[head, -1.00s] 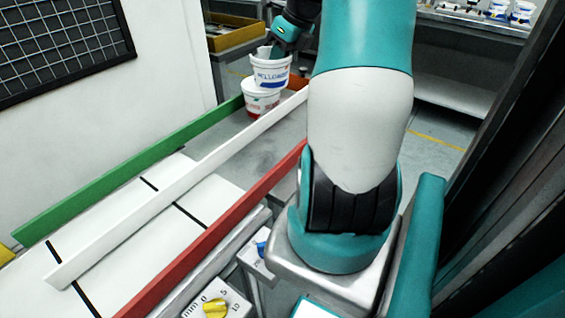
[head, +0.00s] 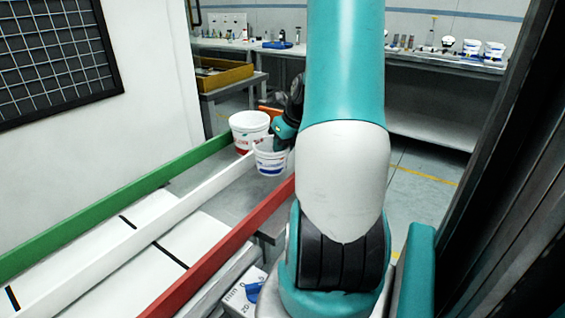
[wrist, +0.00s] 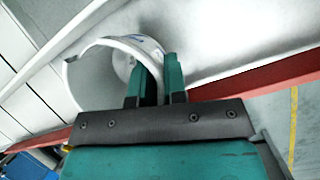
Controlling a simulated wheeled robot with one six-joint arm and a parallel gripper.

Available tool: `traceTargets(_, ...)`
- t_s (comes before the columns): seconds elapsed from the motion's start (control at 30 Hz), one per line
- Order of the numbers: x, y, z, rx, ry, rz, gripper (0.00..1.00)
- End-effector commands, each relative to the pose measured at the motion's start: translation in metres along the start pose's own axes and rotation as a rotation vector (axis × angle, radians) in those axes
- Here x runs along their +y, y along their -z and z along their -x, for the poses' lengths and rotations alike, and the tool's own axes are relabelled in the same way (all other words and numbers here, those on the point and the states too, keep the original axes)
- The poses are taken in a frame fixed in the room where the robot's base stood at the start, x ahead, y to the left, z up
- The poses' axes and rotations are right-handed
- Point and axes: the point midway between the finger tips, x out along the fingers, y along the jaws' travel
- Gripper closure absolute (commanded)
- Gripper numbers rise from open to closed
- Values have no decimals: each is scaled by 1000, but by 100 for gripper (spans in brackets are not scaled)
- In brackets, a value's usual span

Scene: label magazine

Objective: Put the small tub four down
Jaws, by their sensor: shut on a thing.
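A small white tub with blue print (head: 271,160) is held by its rim by my gripper (head: 276,141) in the head view. It is upright, over the grey surface between the white and red rails. I cannot tell whether its base touches that surface. In the wrist view the tub (wrist: 88,80) is open at the top, and my gripper (wrist: 156,82) is shut on its wall, one finger on each side. Another white tub with red print (head: 250,130) stands behind and to the left, near the green rail. No number is readable on either tub.
A green rail (head: 120,207), a white rail (head: 130,243) and a red rail (head: 225,245) run along the white bed towards the tubs. A dark grid panel (head: 55,65) is on the left. A bench (head: 455,62) with small items stands behind.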

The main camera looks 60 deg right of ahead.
Motion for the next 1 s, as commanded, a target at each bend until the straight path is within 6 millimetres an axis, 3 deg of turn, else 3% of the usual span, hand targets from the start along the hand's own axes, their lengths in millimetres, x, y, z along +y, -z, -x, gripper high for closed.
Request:
traceTargets(0.23,-3,15,-35,3,-3,-1,100)
traceTargets(0.6,-4,16,-38,2,-2,0,100)
traceTargets(0.63,-4,17,-39,2,-2,0,85)
traceTargets(0.73,-4,16,-38,1,-1,0,62)
traceTargets(1.0,-4,16,-37,1,-1,0,62)
